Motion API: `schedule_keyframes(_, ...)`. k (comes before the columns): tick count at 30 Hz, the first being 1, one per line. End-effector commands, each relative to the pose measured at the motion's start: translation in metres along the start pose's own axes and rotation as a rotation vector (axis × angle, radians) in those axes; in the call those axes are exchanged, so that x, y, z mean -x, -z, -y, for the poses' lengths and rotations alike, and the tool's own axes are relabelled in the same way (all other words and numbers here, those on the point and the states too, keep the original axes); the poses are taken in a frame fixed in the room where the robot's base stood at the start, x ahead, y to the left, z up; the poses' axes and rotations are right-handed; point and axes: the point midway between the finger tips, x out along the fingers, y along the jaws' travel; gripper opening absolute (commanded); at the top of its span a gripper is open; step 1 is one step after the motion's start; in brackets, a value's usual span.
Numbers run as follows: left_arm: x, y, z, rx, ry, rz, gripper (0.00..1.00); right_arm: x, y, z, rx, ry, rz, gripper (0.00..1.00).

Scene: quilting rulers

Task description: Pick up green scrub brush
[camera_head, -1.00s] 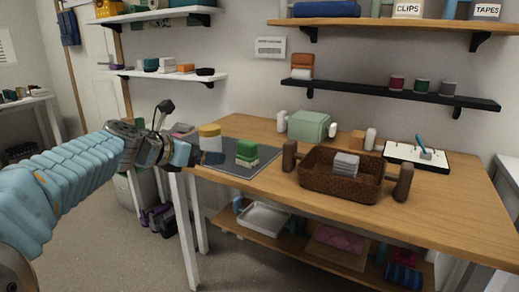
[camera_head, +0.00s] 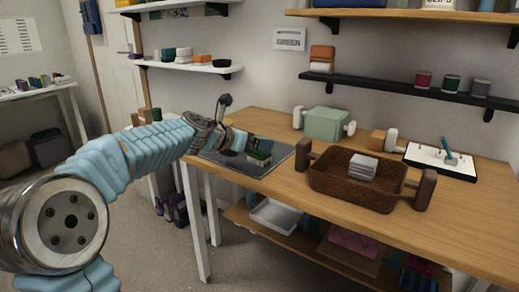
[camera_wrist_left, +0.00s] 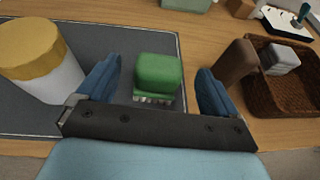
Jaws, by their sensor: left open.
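The green scrub brush (camera_wrist_left: 157,76) has a green block top and pale bristles below. It stands on a dark grey mat (camera_wrist_left: 110,55) on the wooden table. In the head view the brush (camera_head: 259,157) sits just right of my left gripper (camera_head: 238,143). In the left wrist view my left gripper (camera_wrist_left: 157,92) is open, with one blue finger to each side of the brush. The brush shows between the fingers, and I see no clear contact. My right gripper is in neither view.
In the wrist view a white jar with a yellow lid (camera_wrist_left: 40,70) stands close left of the left finger. A brown wicker basket (camera_head: 352,180) with dark handles and a grey stack is to the right. A green box (camera_head: 326,123) stands behind.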

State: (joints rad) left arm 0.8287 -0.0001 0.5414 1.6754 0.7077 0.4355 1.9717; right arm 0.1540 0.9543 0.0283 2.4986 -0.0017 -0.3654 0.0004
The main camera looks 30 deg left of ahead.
Motion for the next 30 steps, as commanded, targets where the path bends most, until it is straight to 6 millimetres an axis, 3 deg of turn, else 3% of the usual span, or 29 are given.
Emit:
schedule_keyframes(6,-0.028,-0.003,0.0,0.002,0.002,0.0,0.94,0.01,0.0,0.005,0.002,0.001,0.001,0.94)
schedule_keyframes(13,-0.03,-0.002,0.0,0.0,0.0,0.001,0.94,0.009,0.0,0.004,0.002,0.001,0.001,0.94)
schedule_keyframes(24,-0.03,-0.002,0.0,0.0,0.0,0.0,0.38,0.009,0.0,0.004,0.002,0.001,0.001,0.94)
schedule_keyframes(30,-0.03,-0.002,0.0,0.0,0.0,0.0,0.35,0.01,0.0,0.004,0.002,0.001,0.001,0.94)
